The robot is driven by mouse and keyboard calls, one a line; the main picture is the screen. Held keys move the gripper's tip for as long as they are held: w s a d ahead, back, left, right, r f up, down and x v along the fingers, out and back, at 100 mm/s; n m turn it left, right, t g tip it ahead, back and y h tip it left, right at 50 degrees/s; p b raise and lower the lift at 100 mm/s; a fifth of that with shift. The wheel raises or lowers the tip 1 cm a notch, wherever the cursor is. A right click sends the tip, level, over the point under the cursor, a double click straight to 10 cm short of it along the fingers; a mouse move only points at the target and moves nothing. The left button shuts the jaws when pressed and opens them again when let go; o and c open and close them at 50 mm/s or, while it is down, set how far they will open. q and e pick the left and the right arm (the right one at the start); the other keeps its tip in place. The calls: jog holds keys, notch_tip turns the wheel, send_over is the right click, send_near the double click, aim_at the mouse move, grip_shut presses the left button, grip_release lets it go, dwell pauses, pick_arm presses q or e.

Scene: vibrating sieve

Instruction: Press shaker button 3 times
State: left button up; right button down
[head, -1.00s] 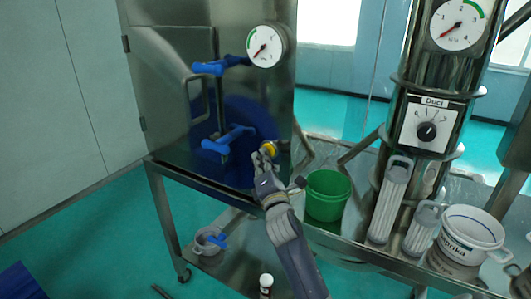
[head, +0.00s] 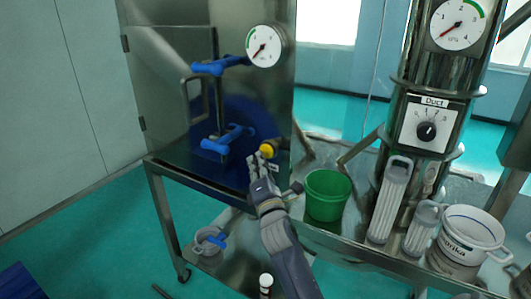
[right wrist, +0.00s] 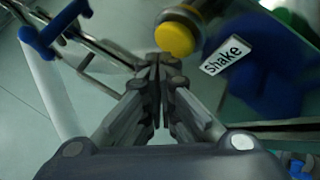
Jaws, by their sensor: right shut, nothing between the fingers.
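The shaker button is a yellow round knob (head: 267,150) on the front of the steel cabinet. In the right wrist view the yellow button (right wrist: 175,39) sits just beyond my fingertips, with a "Shake" label (right wrist: 226,55) beside it. My right gripper (head: 257,159) is shut and empty, its tips just in front of and slightly below the button. In the right wrist view the closed fingers (right wrist: 157,62) point toward the button; whether they touch it is hard to tell. My left gripper is not in view.
The steel cabinet (head: 165,100) carries blue handles (head: 228,139) and a gauge (head: 264,46). A "Duct" dial (head: 427,131) is on the column.

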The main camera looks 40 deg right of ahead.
jog(key=shift+a, duration=0.1)
jog(key=a, duration=0.1)
jog(key=s+a, duration=0.1)
jog(key=a, duration=0.1)
jog(key=s+a, duration=0.1)
jog(key=shift+a, duration=0.25)
jog(key=shift+w, duration=0.1)
dwell(0.7)
